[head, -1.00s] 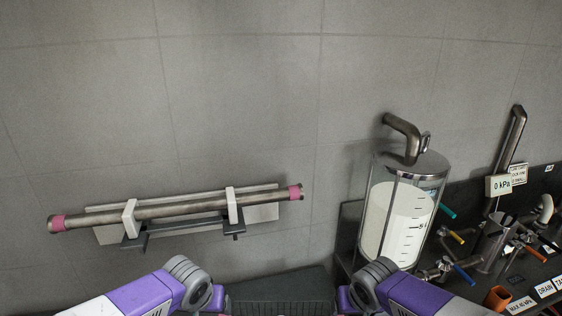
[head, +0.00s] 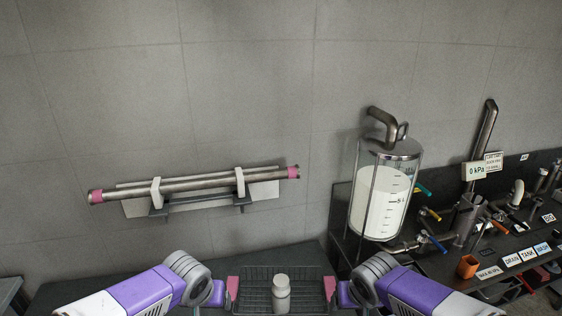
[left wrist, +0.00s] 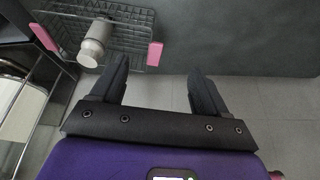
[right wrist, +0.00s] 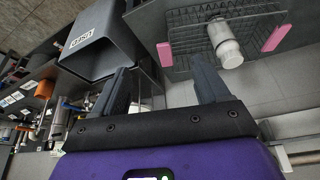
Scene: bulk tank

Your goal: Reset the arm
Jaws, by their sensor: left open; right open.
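My left arm comes in from the lower left of the head view, and its gripper lies mostly out of sight at the bottom edge. In the left wrist view my left gripper (left wrist: 158,85) is open and empty. My right arm comes in from the lower right of the head view. In the right wrist view my right gripper (right wrist: 164,85) is open and empty. Both grippers are apart from the dark wire basket (head: 256,281) with pink handles. A white bottle (head: 281,293) stands in the basket, which also shows in both wrist views.
A metal tube (head: 200,181) with pink ends rests on a wall bracket. A clear tank (head: 384,194) of white contents stands at right, beside valves, a 0 kPa gauge sign (head: 478,170) and an orange cup (head: 467,266). A grey box (right wrist: 100,42) shows in the right wrist view.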

